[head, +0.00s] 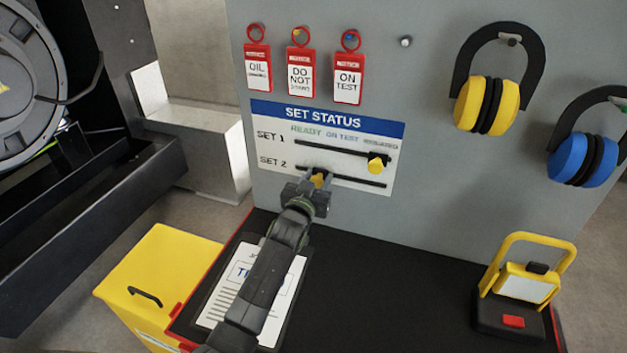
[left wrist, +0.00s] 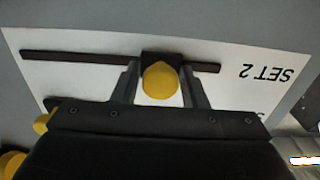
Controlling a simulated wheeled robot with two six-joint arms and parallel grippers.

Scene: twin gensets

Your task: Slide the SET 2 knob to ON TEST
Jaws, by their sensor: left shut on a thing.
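The SET STATUS board (head: 328,115) hangs on the grey panel, with READY, ON TEST and a third, unreadable heading. The yellow SET 2 knob (head: 319,180) is in the left part of its dark slot (head: 358,181), roughly between the READY and ON TEST headings. My left gripper (head: 309,190) is shut on this knob and partly hides it. In the left wrist view the knob (left wrist: 160,80) sits between the two fingers (left wrist: 160,92), with the lettering upside down. The SET 1 knob (head: 376,164) is near the right end of the upper slot. My right gripper is not in view.
Three red tags (head: 300,74) hang above the board. Yellow earmuffs (head: 488,104) and blue earmuffs (head: 580,158) hang at right. A work lamp (head: 522,287) and a clipboard (head: 285,300) are on the black top (head: 400,290). The slot right of the SET 2 knob looks clear.

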